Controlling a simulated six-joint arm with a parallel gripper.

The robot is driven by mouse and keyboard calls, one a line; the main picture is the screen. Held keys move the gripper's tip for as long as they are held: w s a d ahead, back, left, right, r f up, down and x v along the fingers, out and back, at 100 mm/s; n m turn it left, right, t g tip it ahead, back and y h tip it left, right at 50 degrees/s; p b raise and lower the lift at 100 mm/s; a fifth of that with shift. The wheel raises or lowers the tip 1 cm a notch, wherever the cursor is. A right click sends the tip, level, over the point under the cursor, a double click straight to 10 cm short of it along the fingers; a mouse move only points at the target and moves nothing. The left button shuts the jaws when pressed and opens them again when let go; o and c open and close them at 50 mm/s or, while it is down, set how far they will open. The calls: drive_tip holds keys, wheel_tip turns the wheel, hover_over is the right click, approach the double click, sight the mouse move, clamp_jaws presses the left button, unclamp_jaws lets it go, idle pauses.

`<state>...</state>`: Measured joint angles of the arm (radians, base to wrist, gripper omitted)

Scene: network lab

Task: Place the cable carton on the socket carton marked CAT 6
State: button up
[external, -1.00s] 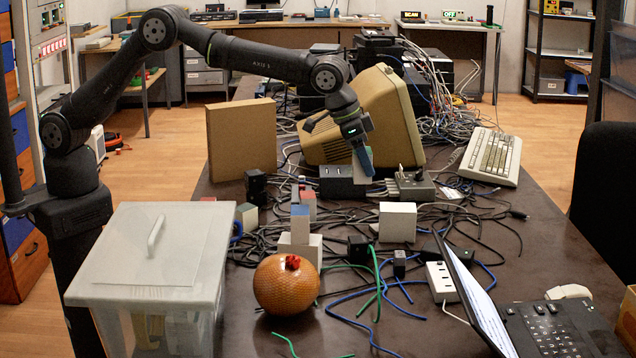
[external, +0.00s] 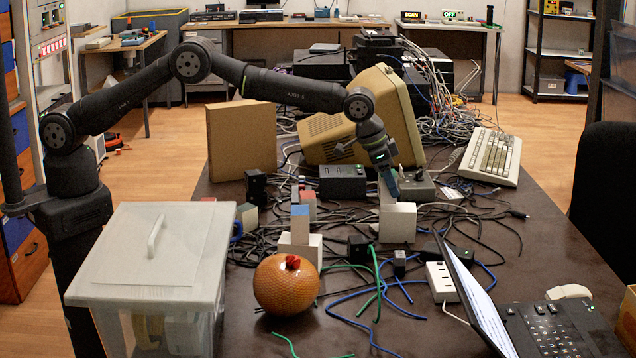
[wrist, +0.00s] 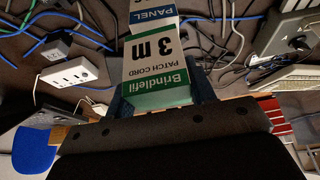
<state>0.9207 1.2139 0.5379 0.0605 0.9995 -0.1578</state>
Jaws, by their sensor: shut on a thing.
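My gripper (external: 388,186) is shut on the cable carton (wrist: 160,62), a white and green box reading "Brindlefil PATCH CORD 3 m" in the wrist view. In the external view the held carton shows as a narrow pale strip (external: 386,202) under the fingers. It is right over or against a white carton (external: 397,224) on the table; I cannot tell whether they touch. In the wrist view a carton with a blue band reading "PANEL" (wrist: 152,14) lies just past the held one; the rest of its print is hidden. No CAT 6 mark is readable.
White cartons (external: 300,250) with a blue-topped box stand to the left, behind an orange ball-like object (external: 287,286). Loose cables cover much of the table. A power strip (external: 441,282) lies in front.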

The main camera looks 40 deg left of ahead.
drive_tip(key=shift+f, duration=0.85)
drive_tip(key=o, duration=1.1)
drive_tip(key=shift+f, duration=0.15)
drive_tip(key=shift+c, duration=0.2)
drive_tip(key=v, duration=1.2)
